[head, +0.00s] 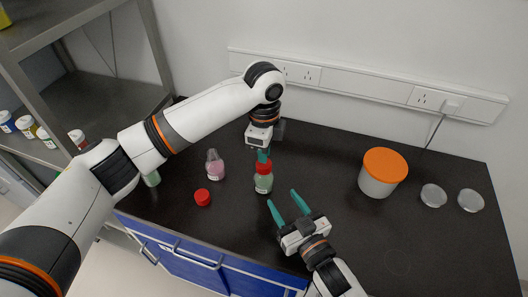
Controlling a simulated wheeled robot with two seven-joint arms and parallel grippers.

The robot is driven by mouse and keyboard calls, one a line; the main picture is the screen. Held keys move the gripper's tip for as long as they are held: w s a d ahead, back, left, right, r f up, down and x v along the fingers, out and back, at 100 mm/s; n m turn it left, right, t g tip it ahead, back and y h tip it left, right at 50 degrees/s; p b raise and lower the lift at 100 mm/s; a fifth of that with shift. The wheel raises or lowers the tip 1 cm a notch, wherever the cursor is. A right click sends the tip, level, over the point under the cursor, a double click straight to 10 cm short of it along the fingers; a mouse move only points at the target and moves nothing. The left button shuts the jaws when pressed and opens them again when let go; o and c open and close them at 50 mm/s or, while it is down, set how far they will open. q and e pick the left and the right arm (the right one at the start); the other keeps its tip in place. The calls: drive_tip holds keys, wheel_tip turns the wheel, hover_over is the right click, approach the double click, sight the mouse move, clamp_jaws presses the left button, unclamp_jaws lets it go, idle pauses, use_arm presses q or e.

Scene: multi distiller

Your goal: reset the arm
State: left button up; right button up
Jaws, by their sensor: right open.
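My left gripper (263,156) points down at the red-capped bottle. Its teal fingers are at the red cap (264,166); I cannot tell whether they grip it or only stand over it. The bottle (263,184) stands upright on the dark bench and holds pale green liquid. My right gripper (282,198) is open and empty, low over the bench to the right of the bottle and nearer the front edge. Its two teal fingers are spread and point toward the back left.
A pink-liquid flask (216,170), a loose red cap (203,197) and a partly hidden green bottle (152,179) are left. An orange-lidded white tub (382,174) and two clear dishes (433,195) (470,200) are right. A metal shelf (105,95) rises at left.

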drive_tip(key=shift+s+d, duration=0.2)
drive_tip(key=shift+s, duration=0.15)
drive_tip(key=shift+r, duration=0.15)
